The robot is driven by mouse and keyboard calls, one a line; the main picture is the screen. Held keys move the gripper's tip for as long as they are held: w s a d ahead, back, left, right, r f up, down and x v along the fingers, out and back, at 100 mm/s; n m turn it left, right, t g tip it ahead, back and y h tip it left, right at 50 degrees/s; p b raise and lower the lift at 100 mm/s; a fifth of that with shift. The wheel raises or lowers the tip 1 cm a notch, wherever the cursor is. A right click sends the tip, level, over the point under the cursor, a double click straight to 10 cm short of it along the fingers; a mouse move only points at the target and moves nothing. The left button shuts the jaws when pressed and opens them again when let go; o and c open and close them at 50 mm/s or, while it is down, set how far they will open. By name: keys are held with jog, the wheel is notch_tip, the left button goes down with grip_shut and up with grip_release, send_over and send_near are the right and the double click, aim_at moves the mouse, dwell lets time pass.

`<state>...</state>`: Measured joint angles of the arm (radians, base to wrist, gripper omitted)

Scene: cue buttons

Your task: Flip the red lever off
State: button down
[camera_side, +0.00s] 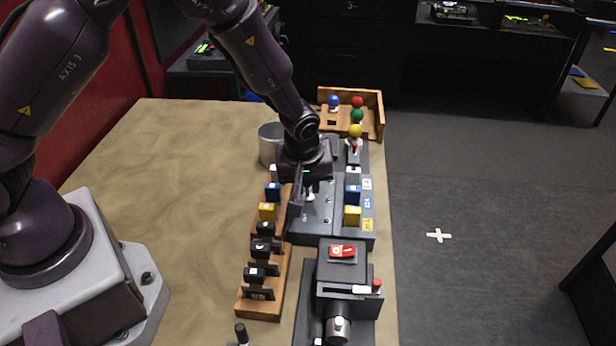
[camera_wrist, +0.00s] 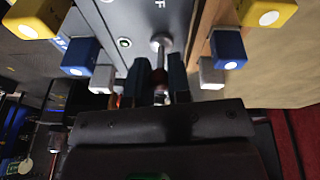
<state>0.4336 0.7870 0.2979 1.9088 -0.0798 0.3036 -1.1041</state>
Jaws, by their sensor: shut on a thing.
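The red lever shows in the wrist view as a silver stem (camera_wrist: 161,43) rising from the grey panel (camera_wrist: 125,18). A bit of red shows at its end between my fingers. My gripper (camera_wrist: 158,78) is shut on the lever, with one dark finger on each side. In the side view my gripper (camera_side: 307,190) is low over the grey panel (camera_side: 322,218), and a small pale part of the lever shows below it. My gripper and wrist hide most of the lever there. Part of a letter marking, like an F, shows on the panel at the top of the wrist view.
A wooden rack (camera_side: 262,300) with blue, yellow and black-topped pieces stands left of the panel. Blue (camera_side: 352,195) and yellow (camera_side: 352,216) blocks sit on its right. A black box with a red switch (camera_side: 342,251) is in front. A metal cup (camera_side: 270,145) and a wooden tray (camera_side: 378,120) are behind.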

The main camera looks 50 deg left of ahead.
jog(key=shift+s+d+f+t+y, duration=0.1)
jog(key=shift+s+d+t+y, duration=0.2)
jog(key=shift+t+y, duration=0.45)
jog(key=shift+s+d+f+t+y, duration=0.1)
jog(key=shift+s+d+t+y, duration=0.15)
jog(key=shift+t+y, duration=0.45)
jog(key=c, duration=1.1)
grip_release()
jog(key=shift+f, duration=0.1)
jog(key=shift+o, duration=0.2)
jog(key=v, duration=0.3)
jog(key=shift+s+d+r, duration=0.15)
jog(key=shift+d+r, duration=0.05)
jog(key=shift+r, duration=0.1)
notch_tip(320, 180, up, 8)
jog(key=shift+s+d, duration=0.2)
jog(key=shift+s, duration=0.1)
